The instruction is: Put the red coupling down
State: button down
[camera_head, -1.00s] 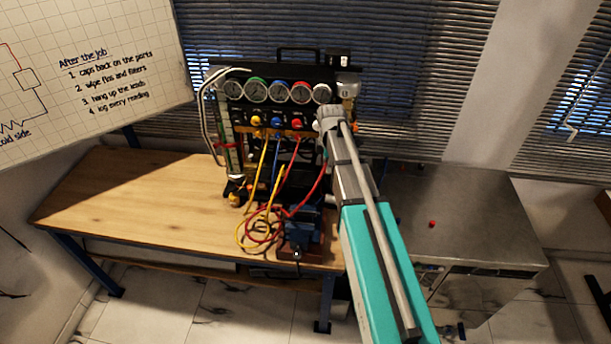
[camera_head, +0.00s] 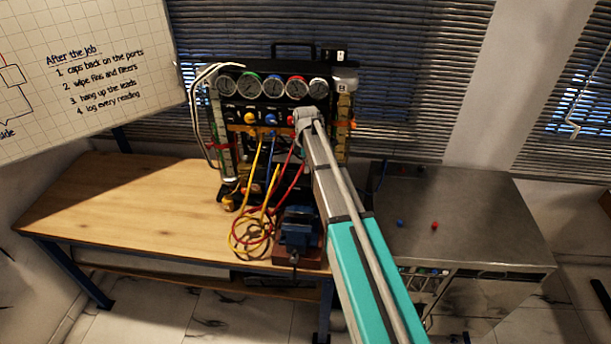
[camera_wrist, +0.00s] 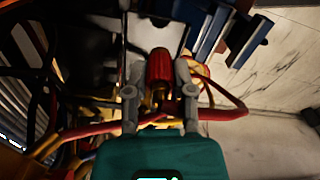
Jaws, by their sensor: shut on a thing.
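The red coupling (camera_wrist: 158,68) sits between the two grey fingers of my gripper (camera_wrist: 157,80) in the wrist view, and the gripper is shut on it. A red hose (camera_wrist: 222,114) curves close by under the fingers. Red and yellow hoses (camera_head: 262,200) hang from the rig's front down to the bench.
A wooden bench (camera_head: 120,205) carries the rig and a blue vise (camera_head: 298,232); its left part is clear. On the steel cabinet (camera_head: 480,220) at right lie a small blue piece (camera_head: 400,223) and a small red piece (camera_head: 435,226). A whiteboard (camera_head: 90,100) stands at left.

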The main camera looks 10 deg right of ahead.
dwell(0.3)
jog(key=shift+w+a+f+b, duration=0.2)
jog(key=shift+w+f+b, duration=0.2)
jog(key=shift+f+b, duration=1.6)
jog(key=shift+f, duration=0.05)
jog(key=shift+f, duration=0.15)
jog(key=shift+c, duration=2.3)
grip_release()
notch_tip(320, 180, up, 12)
jog(key=p, duration=1.2)
jog(key=shift+r, duration=0.2)
